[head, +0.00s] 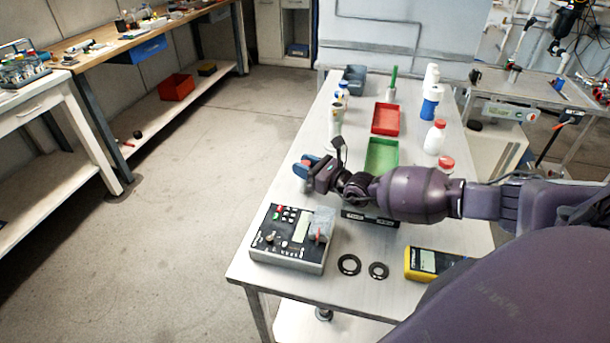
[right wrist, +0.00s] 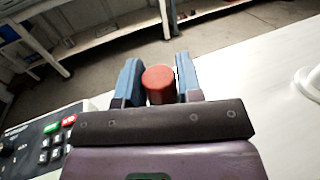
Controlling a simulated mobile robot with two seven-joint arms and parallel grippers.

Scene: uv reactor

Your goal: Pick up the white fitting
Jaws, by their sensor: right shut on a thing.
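My right gripper (head: 306,166) is over the left edge of the table. Its blue fingers (right wrist: 160,82) are shut on a red cylindrical part (right wrist: 159,84), whose round top shows between them. A white rounded piece at the right edge of the right wrist view (right wrist: 310,83) may be this fitting; I cannot tell. My left gripper is not in view.
A control box (head: 291,244), two black rings and a yellow meter (head: 424,262) lie at the near end. A green tray (head: 382,156) and a red tray (head: 385,119) are mid-table. White bottles (head: 434,138) stand to the right. The table's left edge is close to the gripper.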

